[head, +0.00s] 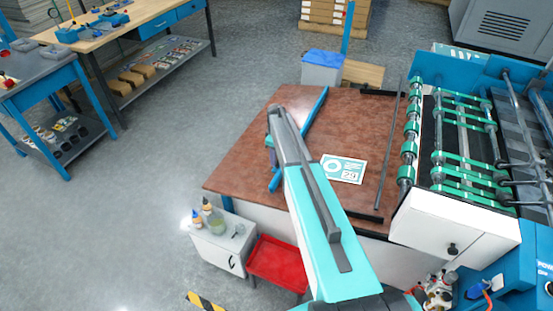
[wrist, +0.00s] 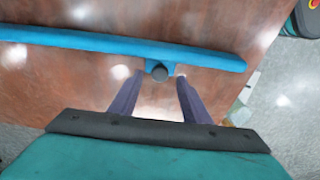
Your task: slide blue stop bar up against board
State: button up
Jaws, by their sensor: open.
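The blue stop bar (head: 314,109) lies slantwise on the brown tabletop, left of the board; my arm hides its middle. The white board (head: 343,169) with teal print lies flat right of my arm, apart from the bar. In the head view my gripper (head: 270,152) is mostly hidden by my arm.
The brown table (head: 240,165) has bare room left of the bar and around the board. A dark rail (head: 391,150) runs along the right side, beside the green-roller machine (head: 460,150). A grey bin (head: 322,68) stands behind, a red tray (head: 275,262) in front.

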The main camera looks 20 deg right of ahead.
jog(key=shift+f+p, duration=0.3)
jog(key=shift+f, duration=1.1)
grip_shut()
